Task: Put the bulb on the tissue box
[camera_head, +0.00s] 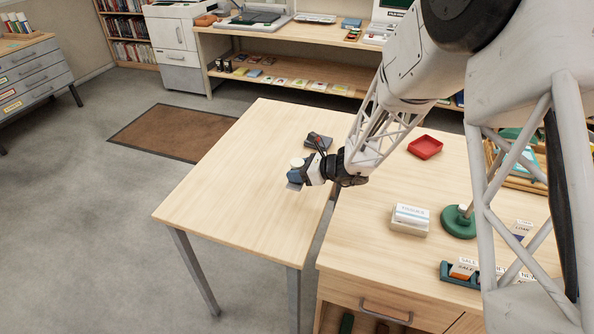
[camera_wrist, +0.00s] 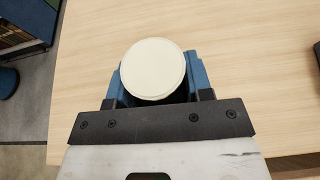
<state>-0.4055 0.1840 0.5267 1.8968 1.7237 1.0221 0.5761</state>
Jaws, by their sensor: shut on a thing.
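My gripper (camera_head: 296,175) is over the left table, with its blue fingers shut on the bulb. In the wrist view the bulb shows as a round, cream-white disc (camera_wrist: 153,68) between the blue fingers of my gripper (camera_wrist: 155,88). In the head view only a small pale part of the bulb (camera_head: 296,162) shows above the fingers. The tissue box (camera_head: 409,220) is a pale box with a white top and lettering. It stands on the right desk, to the right of and nearer than my gripper, and apart from it.
A red tray (camera_head: 425,147) and a green round base (camera_head: 458,222) flank the tissue box. A green card holder (camera_head: 455,274) is near the front. A dark object (camera_head: 319,142) lies behind my gripper. A narrow gap separates the tables. The left table (camera_head: 235,190) is mostly clear.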

